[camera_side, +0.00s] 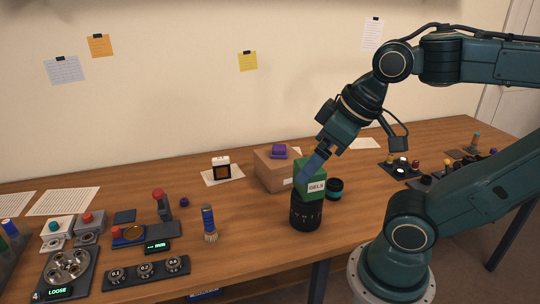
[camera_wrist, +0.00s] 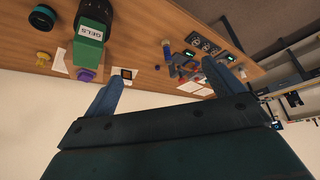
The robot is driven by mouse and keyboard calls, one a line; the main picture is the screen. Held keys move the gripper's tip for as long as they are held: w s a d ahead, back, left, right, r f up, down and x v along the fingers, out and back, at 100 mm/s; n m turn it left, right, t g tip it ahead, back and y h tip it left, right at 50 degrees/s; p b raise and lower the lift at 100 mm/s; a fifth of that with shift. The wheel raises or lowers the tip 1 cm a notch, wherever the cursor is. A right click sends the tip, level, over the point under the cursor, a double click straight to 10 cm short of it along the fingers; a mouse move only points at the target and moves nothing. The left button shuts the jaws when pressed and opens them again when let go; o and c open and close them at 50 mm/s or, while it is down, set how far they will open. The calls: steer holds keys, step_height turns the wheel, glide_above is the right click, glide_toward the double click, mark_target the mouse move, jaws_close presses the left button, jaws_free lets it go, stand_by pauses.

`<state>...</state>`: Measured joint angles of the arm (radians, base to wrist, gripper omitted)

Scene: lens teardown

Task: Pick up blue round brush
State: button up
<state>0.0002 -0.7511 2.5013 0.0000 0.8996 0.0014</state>
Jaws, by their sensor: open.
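The blue round brush (camera_side: 208,220) stands upright on the table in the side view, blue handle up and tan bristles down. A small blue shape with a pale end in the wrist view (camera_wrist: 168,50) looks like the same brush, beyond the fingers. My gripper (camera_side: 304,178) is to the right of the brush and higher, in front of the green GELS box in the side view. In the wrist view its two blue fingers (camera_wrist: 166,68) are spread wide with nothing held between them.
The green GELS box (camera_side: 317,187) shows just above a black lens barrel (camera_side: 305,213). A cardboard box (camera_side: 270,172) with a purple item stands behind. Left of the brush are a green-lit display (camera_side: 157,246) and a dial panel (camera_side: 145,271). The table between brush and barrel is clear.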

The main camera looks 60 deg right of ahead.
steer(key=c, duration=0.8)
steer(key=shift+w, duration=0.1)
steer(key=w+f+n+g, duration=0.1)
steer(key=w+n+g, duration=0.2)
steer(key=w+n, duration=0.95)
steer(key=w+f+n+g, duration=0.1)
steer(key=w+f, duration=0.3)
steer(key=w, duration=0.1)
steer(key=w+f+n, duration=0.2)
steer(key=w+f, duration=0.2)
steer(key=w, duration=0.1)
steer(key=w+f+n+g, duration=0.1)
steer(key=w+f, duration=0.3)
steer(key=w, duration=0.1)
steer(key=shift+w+a+g, duration=0.15)
steer(key=shift+w+g, duration=0.15)
steer(key=shift+w, duration=0.05)
steer(key=shift+f, duration=0.15)
